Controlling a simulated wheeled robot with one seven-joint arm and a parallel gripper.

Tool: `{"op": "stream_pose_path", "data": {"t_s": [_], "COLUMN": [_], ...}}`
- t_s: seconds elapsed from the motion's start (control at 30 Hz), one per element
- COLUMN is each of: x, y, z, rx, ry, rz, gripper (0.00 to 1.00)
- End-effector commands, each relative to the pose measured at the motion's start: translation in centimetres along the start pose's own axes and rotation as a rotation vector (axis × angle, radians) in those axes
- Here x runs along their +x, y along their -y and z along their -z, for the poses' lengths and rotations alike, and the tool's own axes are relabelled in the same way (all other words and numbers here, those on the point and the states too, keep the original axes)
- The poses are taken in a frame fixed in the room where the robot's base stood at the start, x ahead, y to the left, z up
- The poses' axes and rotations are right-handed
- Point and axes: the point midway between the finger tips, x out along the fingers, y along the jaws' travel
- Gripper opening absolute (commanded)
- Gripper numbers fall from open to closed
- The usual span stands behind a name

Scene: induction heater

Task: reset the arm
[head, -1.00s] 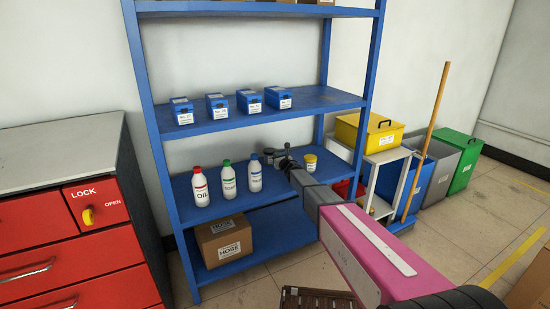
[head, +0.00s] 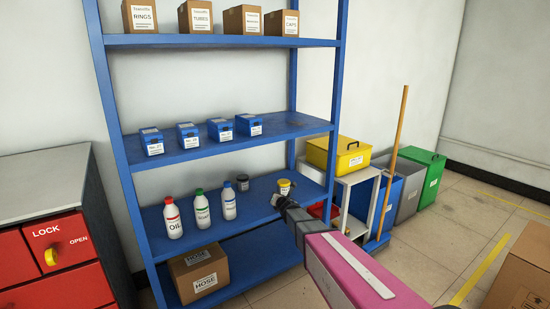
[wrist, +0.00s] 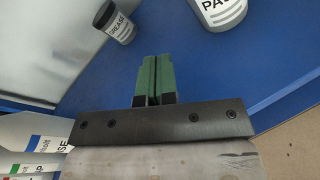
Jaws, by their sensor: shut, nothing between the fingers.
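My gripper (wrist: 154,80) shows in the wrist view with its two green fingers together and nothing between them. In the head view my pink arm reaches from the lower right to the blue shelf (head: 262,196), and the gripper end (head: 277,201) is in front of the lower-middle shelf level. A dark grease container (wrist: 119,24) and a white container (wrist: 222,10) stand on the blue surface ahead of the fingers, apart from them. In the head view the dark container (head: 242,182) and a yellow-lidded container (head: 284,187) stand behind the gripper.
Three bottles (head: 201,210) with red, green and blue caps stand left of my gripper. Blue boxes (head: 188,136) stand on the level above. A hose box (head: 199,272) sits below. A yellow bin (head: 338,155), a broom (head: 394,150) and a cardboard box (head: 520,270) are at right.

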Motion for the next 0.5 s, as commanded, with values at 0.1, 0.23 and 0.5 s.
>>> {"op": "stream_pose_path", "data": {"t_s": [0.1,0.23,0.5], "x": [-4.5,-9.3,-21.4], "y": [4.0,8.0,13.2], "z": [-0.4,0.1,2.8], "rx": [0.326,0.712,1.479], "ry": [-0.023,-0.012,0.141], "rz": [0.193,0.418,0.912], "gripper": [0.00,0.00,0.00]}}
